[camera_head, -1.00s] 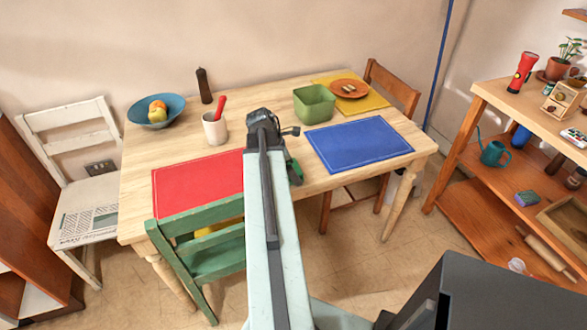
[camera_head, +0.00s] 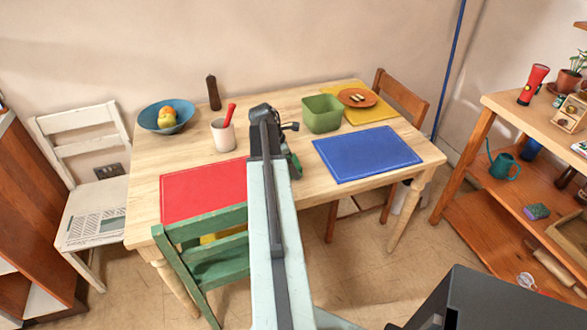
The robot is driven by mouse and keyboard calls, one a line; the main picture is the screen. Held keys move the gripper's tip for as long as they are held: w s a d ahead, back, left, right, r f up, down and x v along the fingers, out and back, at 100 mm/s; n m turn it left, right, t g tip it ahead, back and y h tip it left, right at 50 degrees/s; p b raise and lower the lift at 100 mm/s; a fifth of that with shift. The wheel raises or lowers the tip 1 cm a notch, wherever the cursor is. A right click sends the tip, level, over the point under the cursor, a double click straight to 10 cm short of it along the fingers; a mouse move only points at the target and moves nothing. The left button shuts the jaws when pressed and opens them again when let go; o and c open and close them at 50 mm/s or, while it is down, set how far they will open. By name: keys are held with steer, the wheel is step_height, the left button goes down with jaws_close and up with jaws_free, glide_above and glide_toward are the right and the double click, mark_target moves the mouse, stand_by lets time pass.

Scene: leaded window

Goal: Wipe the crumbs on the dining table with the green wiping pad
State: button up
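The dining table (camera_head: 300,108) is light wood and stands ahead of me. My arm reaches out over it, and my gripper (camera_head: 290,160) is at the arm's far end, above the table between the red and blue mats. The arm hides most of the gripper, so its fingers cannot be made out. A dark green piece (camera_head: 295,166) shows just right of the arm's end; it may be the green wiping pad, but whether it is held cannot be told. No crumbs can be made out on the table; the arm hides part of the top.
On the table are a red mat (camera_head: 200,190), blue mat (camera_head: 366,154), green bin (camera_head: 322,114), orange plate (camera_head: 357,97) on a yellow mat, blue fruit bowl (camera_head: 150,119), white cup (camera_head: 222,137) and pepper mill (camera_head: 213,93). A green chair (camera_head: 215,262) stands in front; shelves (camera_head: 475,200) stand right.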

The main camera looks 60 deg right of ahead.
mark_target(302, 183)
steer(key=shift+w+d, duration=1.55)
steer(key=shift+w, duration=0.05)
steer(key=shift+s+a, duration=1.4)
steer(key=shift+s, duration=0.1)
steer(key=shift+s+a+f, duration=0.1)
steer(key=shift+s+a, duration=1.35)
steer(key=shift+s, duration=0.05)
steer(key=shift+s+a, duration=1.35)
steer(key=shift+s, duration=0.05)
steer(key=shift+r, duration=0.2)
step_height(302, 183, up, 6)
steer(key=p, duration=0.6)
steer(key=shift+w+d+f, duration=0.1)
